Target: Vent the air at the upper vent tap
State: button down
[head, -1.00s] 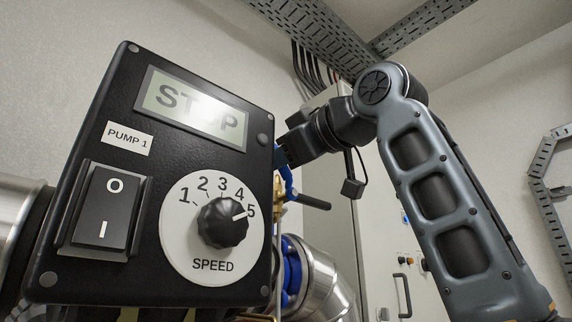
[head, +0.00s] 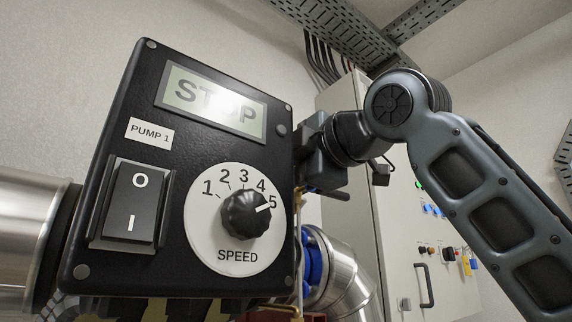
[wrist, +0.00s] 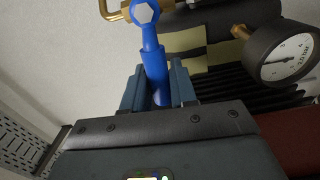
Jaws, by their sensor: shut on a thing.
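The vent tap shows in the wrist view as a brass fitting (wrist: 118,10) with a blue lever (wrist: 152,58), which has a pale hexagonal nut at its pivot. My gripper (wrist: 159,86) is shut on the blue lever, with one grey-blue finger on each side of it. In the head view my gripper's body (head: 321,168) is just right of the pump control box; its fingertips and the blue lever are hidden there.
The black pump control box (head: 115,255) with a STOP display stands close in front. A round gauge (wrist: 286,55) is right of the tap. Metal pipes (head: 345,280) and a grey cabinet (head: 350,120) are behind. A cable tray (head: 340,30) runs overhead.

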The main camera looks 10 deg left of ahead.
jog(key=shift+s+a+f+n, duration=0.1)
jog(key=shift+f+n, duration=0.25)
jog(key=shift+n, duration=0.05)
jog(key=shift+f, duration=0.1)
jog(key=c, duration=1)
grip_release()
jog(key=shift+b+v, duration=0.95)
jog(key=shift+v, duration=2.95)
